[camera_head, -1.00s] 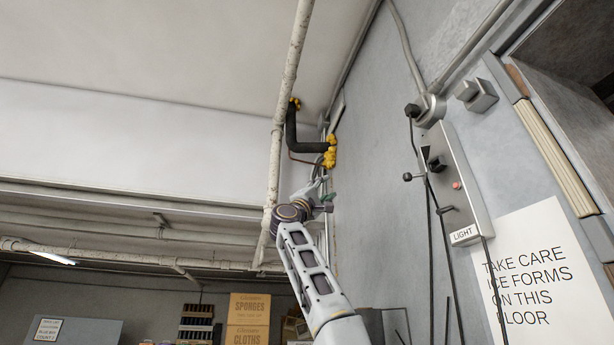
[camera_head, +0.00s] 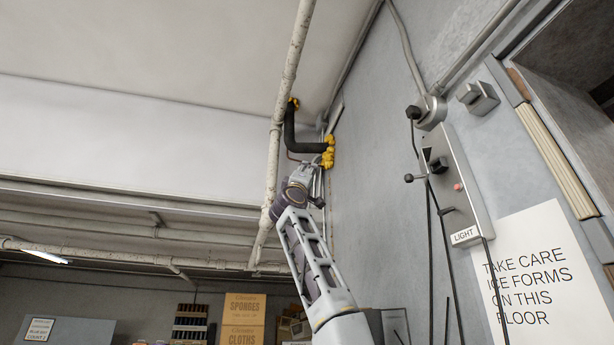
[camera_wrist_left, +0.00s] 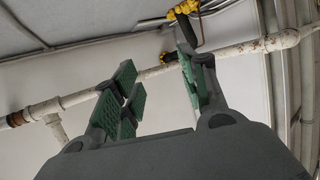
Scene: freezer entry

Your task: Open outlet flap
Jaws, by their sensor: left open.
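No part is clearly marked as an outlet flap, so I cannot tell which one it is. In the head view, a small grey box with a raised cover (camera_head: 478,97) is on the right wall. My right gripper is not in view.
A grey LIGHT panel (camera_head: 458,190) with a black knob and hanging cables is below the fittings. A white warning sign (camera_head: 530,265) is beside a doorway. A pale pipe (camera_head: 284,110) and a black lagged pipe with yellow ends (camera_head: 291,135) are close to my left gripper.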

